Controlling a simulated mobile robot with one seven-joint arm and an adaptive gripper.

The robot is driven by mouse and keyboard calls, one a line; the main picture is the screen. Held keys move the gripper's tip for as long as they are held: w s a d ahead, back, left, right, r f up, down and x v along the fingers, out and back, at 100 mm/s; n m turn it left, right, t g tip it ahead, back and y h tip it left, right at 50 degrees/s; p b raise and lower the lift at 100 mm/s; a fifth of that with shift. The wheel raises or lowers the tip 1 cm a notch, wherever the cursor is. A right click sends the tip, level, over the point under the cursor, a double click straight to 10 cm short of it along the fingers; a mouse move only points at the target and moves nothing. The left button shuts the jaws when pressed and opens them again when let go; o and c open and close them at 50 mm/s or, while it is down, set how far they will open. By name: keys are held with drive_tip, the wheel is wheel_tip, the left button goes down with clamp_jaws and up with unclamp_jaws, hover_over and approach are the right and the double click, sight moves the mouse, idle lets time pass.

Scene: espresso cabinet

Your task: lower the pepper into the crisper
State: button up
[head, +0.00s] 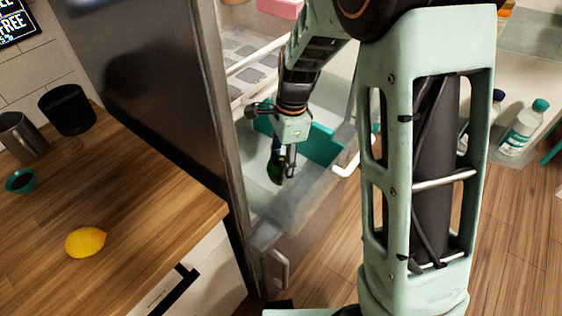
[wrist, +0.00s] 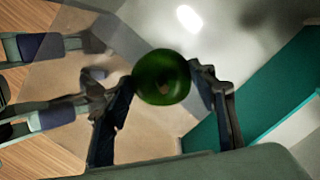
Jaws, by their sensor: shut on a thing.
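The green pepper (wrist: 160,78) is between the two fingers of my gripper (wrist: 165,90) in the wrist view, and the fingers are shut on it. In the head view the pepper (head: 275,166) shows as a dark green shape at the end of my gripper (head: 283,168). My gripper points down over the pulled-out clear crisper (head: 318,205) low in the open fridge. I cannot tell the pepper's exact height above the crisper floor.
The dark fridge side (head: 165,100) stands between counter and crisper. Bottles (head: 523,127) stand at the right.

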drive_tip(key=shift+f+b, duration=1.4)
drive_tip(key=shift+f, duration=0.85)
idle(0.8)
drive_tip(key=o, duration=1.2)
drive_tip(key=shift+o, duration=0.2)
